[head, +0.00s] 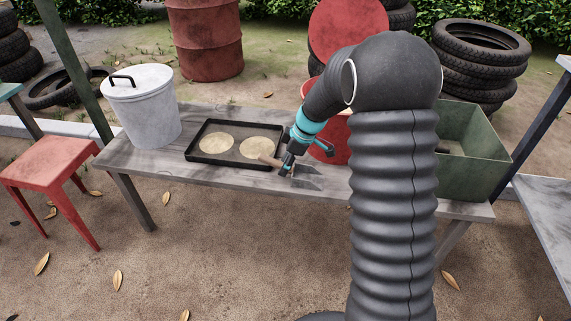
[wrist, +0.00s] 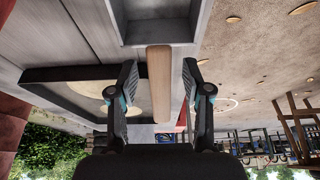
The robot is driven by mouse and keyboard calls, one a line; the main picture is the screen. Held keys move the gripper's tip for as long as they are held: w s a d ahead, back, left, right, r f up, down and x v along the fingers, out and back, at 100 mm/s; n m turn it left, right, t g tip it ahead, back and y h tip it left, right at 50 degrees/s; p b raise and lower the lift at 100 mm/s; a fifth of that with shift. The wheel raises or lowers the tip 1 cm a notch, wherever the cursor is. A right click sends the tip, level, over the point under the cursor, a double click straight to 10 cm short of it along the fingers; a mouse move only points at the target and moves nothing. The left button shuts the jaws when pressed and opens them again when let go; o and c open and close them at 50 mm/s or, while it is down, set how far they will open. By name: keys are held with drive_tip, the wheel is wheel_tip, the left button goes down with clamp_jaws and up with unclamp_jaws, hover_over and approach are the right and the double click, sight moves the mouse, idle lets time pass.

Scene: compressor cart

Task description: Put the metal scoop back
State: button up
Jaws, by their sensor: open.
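The metal scoop (head: 308,178) lies on the grey wooden table, its grey pan toward the right and its wooden handle (head: 268,160) toward the dark tray. In the wrist view the scoop's pan (wrist: 160,32) is at the top and the wooden handle (wrist: 159,95) runs down from it. My gripper (head: 287,167) is low over the table at the handle. In the wrist view my gripper (wrist: 160,72) is open, one finger on each side of the handle, with gaps visible. Part of the handle is hidden behind the gripper in the head view.
A dark tray (head: 190,155) with two pale round discs sits left of the scoop. A lidded white bin (head: 143,108) stands at the table's left end. A red container (head: 330,143) is behind my arm, and a green bin (head: 470,175) stands at the right.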

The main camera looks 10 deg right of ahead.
drive_tip(key=v, duration=1)
drive_tip(key=s+r+m+h, duration=0.1)
drive_tip(key=s+r+m, duration=0.2)
drive_tip(key=s+r, duration=0.45)
drive_tip(key=s+d+r+m+t+h, duration=0.1)
drive_tip(key=s+m, duration=0.4)
drive_tip(key=s, duration=0.7)
drive_tip(key=s+d+m+t+h, duration=0.1)
drive_tip(key=s+m, duration=0.5)
drive_tip(key=s, duration=0.6)
drive_tip(key=shift+s+d+r+t+h, duration=0.15)
drive_tip(key=shift+d+r+t+h, duration=0.3)
drive_tip(key=shift+t, duration=0.65)
